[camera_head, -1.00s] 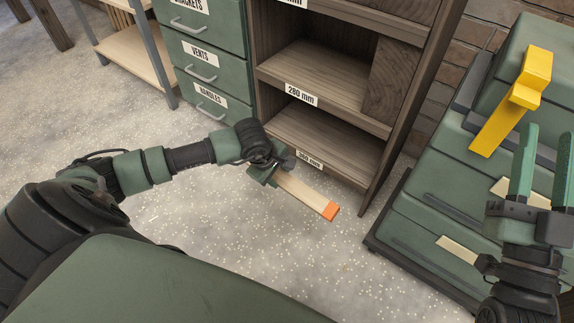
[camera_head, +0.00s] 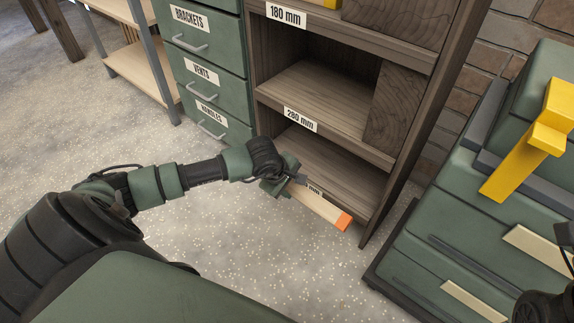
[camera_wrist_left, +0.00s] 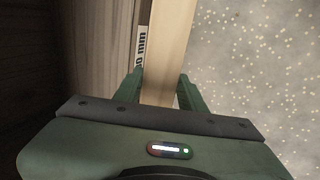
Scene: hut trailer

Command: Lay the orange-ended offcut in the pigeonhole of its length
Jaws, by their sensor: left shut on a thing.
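My left gripper (camera_head: 292,188) is shut on the pale wooden offcut (camera_head: 318,207), whose orange end (camera_head: 344,220) points right, away from the fingers. In the left wrist view the offcut (camera_wrist_left: 168,50) runs up between the fingers (camera_wrist_left: 160,92). It is in front of the lowest opening of the brown pigeonhole unit (camera_head: 375,159), over its front edge in the picture; I cannot tell whether it touches. The label there is partly hidden; in the left wrist view this label (camera_wrist_left: 141,50) ends in "0 mm". Higher labels read 280 mm (camera_head: 300,119) and 180 mm (camera_head: 286,15). The openings below both look empty.
Green drawers (camera_head: 217,75) adjoin the unit on the left. A green chest (camera_head: 430,245) stands at the right with a yellow block-shaped object (camera_head: 530,140) and pale strips (camera_head: 470,300). Speckled floor (camera_head: 260,260) lies clear in front. My right wrist shows only at the right edge.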

